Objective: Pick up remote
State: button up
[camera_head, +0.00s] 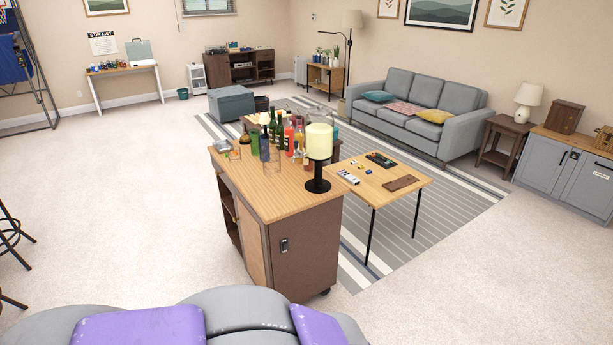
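A small light-grey and dark item that looks like the remote (348,177) lies on the light wooden folding table (421,181), near its left edge. It lies just right of the black candle stand on the bar cabinet. It is too small to make out its buttons. My gripper is not in view. Only grey and purple rounded parts, which look like my own body, show along the bottom edge.
The wooden bar cabinet (308,240), with several bottles and a candle (319,141) on it, stands between me and the folding table. A dark tray (381,160) and a brown flat case (400,183) share the table. Carpet is open on the left and right.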

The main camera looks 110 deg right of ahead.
aim_at(350, 175)
jog(key=z, duration=4.05)
